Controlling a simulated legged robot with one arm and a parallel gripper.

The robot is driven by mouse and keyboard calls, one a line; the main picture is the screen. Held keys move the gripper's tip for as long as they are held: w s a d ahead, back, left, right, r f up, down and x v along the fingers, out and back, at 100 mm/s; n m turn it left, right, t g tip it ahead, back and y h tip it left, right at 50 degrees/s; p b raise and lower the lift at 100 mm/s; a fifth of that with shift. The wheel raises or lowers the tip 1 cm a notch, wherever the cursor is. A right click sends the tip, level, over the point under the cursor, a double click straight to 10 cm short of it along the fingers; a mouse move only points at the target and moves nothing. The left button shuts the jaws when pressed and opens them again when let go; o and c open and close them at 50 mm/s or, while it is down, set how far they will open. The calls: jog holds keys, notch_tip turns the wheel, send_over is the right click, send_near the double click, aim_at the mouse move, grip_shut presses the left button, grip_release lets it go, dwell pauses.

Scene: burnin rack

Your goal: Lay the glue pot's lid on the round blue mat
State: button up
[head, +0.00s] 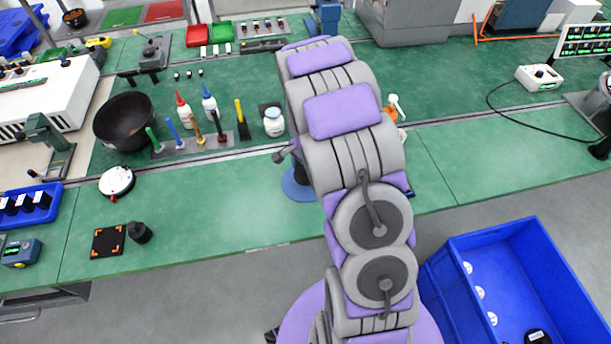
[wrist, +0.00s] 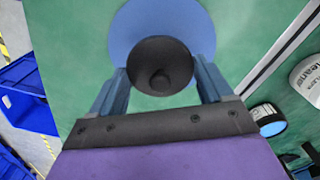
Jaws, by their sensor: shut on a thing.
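A round black lid with a small knob (wrist: 160,52) sits between the two fingers of my gripper (wrist: 160,78) in the wrist view. The fingers are shut on its sides. The round blue mat (wrist: 135,22) shows behind and around the lid; I cannot tell whether the lid touches it. In the head view part of the blue mat (head: 298,187) shows at the left of my arm, on the green bench; my gripper and the lid are hidden behind the arm there. A small whitish jar (head: 273,124), which may be the glue pot, stands further back.
A rack of upright coloured tools (head: 200,142), two bottles and a black bowl (head: 125,120) stand left of my arm. A white labelled container (wrist: 308,80) lies at the right in the wrist view. A blue bin (head: 470,290) stands on the floor at the right.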

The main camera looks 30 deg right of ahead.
aim_at(305, 174)
jog(key=f, duration=0.2)
jog(key=f+b, duration=0.1)
jog(key=shift+w+a+f, duration=0.15)
jog(key=shift+w+f, duration=0.05)
jog(key=shift+f, duration=0.2)
jog(key=shift+r, duration=0.15)
jog(key=o, duration=0.9)
